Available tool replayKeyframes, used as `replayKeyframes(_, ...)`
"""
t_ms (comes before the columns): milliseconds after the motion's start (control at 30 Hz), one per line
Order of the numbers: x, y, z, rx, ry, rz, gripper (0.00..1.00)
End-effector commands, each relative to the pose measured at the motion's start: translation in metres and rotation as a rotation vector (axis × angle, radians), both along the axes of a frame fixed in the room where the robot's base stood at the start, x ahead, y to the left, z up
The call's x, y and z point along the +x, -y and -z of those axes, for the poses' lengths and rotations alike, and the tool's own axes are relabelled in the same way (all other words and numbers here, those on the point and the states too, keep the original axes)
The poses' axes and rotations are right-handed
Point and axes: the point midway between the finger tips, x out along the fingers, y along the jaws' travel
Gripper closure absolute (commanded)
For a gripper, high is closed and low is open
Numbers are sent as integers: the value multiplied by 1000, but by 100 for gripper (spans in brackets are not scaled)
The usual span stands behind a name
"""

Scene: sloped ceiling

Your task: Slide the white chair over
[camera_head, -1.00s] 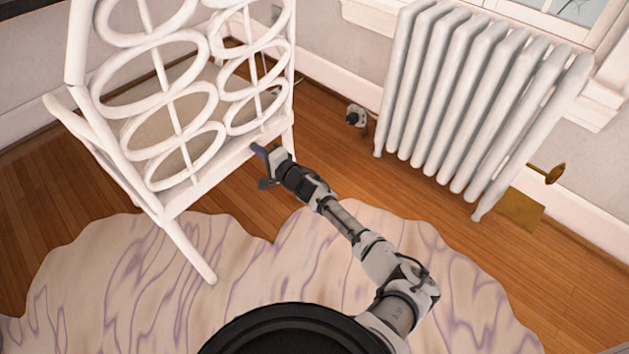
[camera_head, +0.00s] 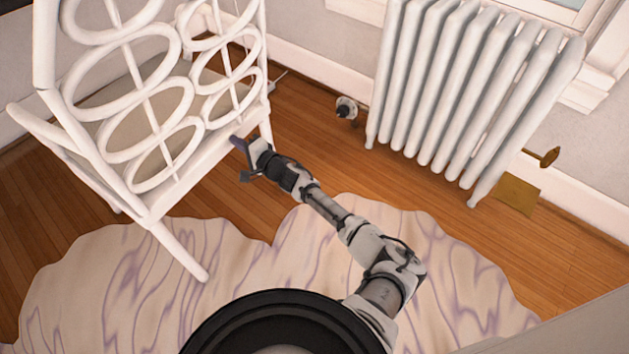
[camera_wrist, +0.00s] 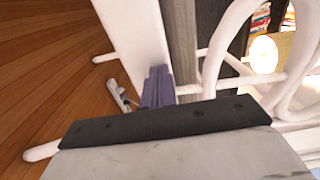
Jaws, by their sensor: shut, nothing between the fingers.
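The white chair (camera_head: 190,160) stands at the left in the head view, its back of oval rings facing me. One front leg stands on the rug and the others reach the wooden floor. My gripper (camera_head: 238,160) is at the lower right rail of the chair's back, close to the right leg. In the wrist view the shut fingers (camera_wrist: 157,88) lie against or just in front of a white chair rail (camera_wrist: 135,35). I cannot tell whether they touch it. Nothing is between the fingers.
A white radiator (camera_head: 465,95) stands along the wall at the right. A valve (camera_head: 345,108) and a brass plate (camera_head: 518,194) are near the floor beside it. A wavy cream and purple rug (camera_head: 250,255) covers the floor in front. Wooden floor (camera_head: 310,135) lies clear between chair and radiator.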

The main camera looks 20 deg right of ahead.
Motion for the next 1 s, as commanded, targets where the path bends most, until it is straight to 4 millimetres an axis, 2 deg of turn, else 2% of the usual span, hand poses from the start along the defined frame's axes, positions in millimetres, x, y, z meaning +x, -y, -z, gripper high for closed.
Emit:
replayKeyframes(33,-2,-7,-1,3,2,-12,100)
replayKeyframes(233,-5,-4,-2,3,0,-11,100)
replayKeyframes(800,-69,52,-4,-1,1,0,100)
replayKeyframes(1000,-80,59,-1,1,-1,-1,100)
